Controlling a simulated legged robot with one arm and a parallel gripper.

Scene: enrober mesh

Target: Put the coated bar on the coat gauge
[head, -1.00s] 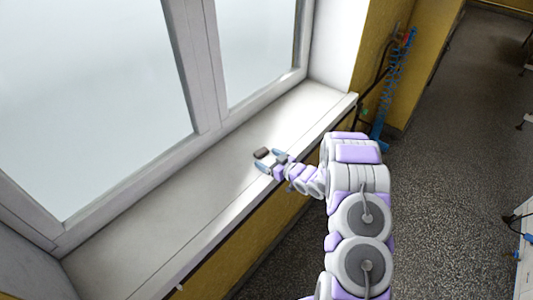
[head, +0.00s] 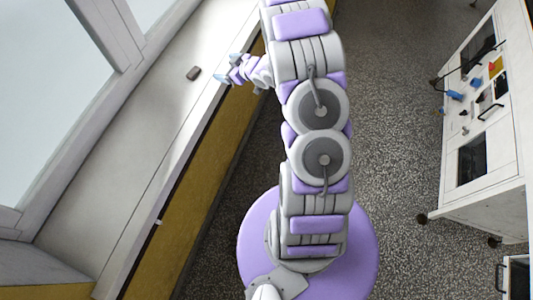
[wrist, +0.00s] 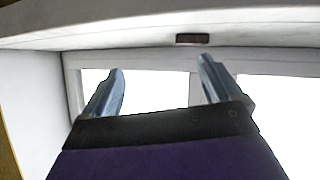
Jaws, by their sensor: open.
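A small dark brown bar (head: 193,73), which looks like the coated bar, lies on the pale window sill (head: 130,140). My gripper (head: 226,69) is open and empty, just to the right of the bar near the sill's outer edge, and apart from it. In the wrist view the bar (wrist: 192,38) shows beyond the open fingers (wrist: 161,65), with nothing between them. I cannot pick out the coat gauge in either view.
A white cart (head: 490,150) with several small items on top stands at the right. The window frame (head: 118,35) rises behind the sill.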

